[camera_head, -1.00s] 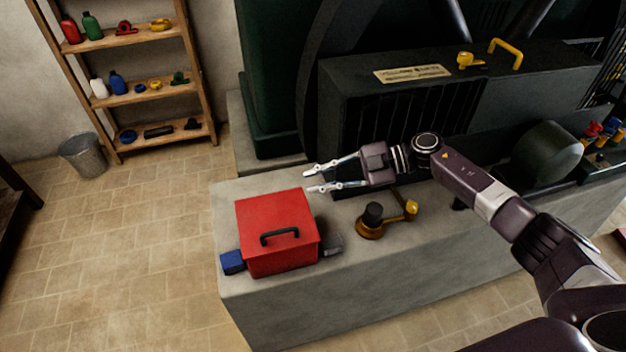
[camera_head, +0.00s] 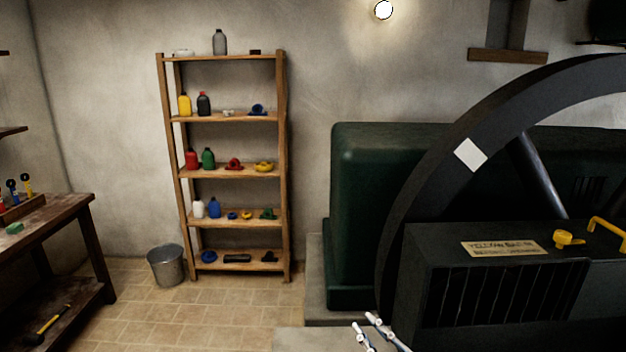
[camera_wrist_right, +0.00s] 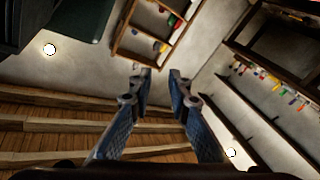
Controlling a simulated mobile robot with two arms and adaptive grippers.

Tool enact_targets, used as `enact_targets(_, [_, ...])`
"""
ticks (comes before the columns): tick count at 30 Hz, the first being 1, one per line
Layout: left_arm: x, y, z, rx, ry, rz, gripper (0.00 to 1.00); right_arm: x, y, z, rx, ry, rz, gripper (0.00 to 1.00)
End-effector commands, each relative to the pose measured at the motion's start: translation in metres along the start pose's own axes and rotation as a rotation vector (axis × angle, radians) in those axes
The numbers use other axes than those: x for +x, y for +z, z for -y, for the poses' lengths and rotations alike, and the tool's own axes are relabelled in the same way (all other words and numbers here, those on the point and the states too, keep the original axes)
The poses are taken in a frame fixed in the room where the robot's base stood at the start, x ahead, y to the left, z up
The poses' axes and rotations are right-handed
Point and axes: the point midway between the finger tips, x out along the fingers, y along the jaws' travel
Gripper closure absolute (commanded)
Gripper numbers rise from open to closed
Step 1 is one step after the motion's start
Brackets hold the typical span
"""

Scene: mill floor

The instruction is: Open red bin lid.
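The red bin is not in either view now. Only the far corner of the grey concrete block (camera_head: 315,340) shows at the bottom of the head view. My right gripper (camera_head: 366,325) shows at the bottom edge of the head view, fingers apart, above that block. In the right wrist view my right gripper (camera_wrist_right: 154,76) is open, with nothing between its fingers. My left gripper is in neither view.
A wooden shelf (camera_head: 233,170) with bottles and small parts stands against the back wall. A metal bucket (camera_head: 167,266) is beside it. A dark workbench (camera_head: 62,222) is at the left. The large machine (camera_head: 505,285) fills the right. Tiled floor lies clear between.

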Motion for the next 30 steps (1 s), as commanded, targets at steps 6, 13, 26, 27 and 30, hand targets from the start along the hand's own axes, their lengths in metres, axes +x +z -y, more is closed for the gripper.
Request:
enact_targets(6, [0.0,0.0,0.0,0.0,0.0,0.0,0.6,-0.063,0.053,0.005,0.183,0.178,0.344,0.83])
enact_targets(13, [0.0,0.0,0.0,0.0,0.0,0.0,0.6,-0.171,0.105,0.046,0.356,0.2,0.77,0.83])
enact_targets(26, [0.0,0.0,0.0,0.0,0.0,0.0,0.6,-0.326,0.109,0.126,0.524,0.025,1.245,0.83])
enact_targets(27, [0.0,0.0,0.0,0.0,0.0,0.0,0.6,-0.337,0.106,0.131,0.535,0.007,1.274,0.83])
enact_targets(30, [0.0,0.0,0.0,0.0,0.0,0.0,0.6,-0.364,0.098,0.145,0.56,-0.042,1.346,0.83])
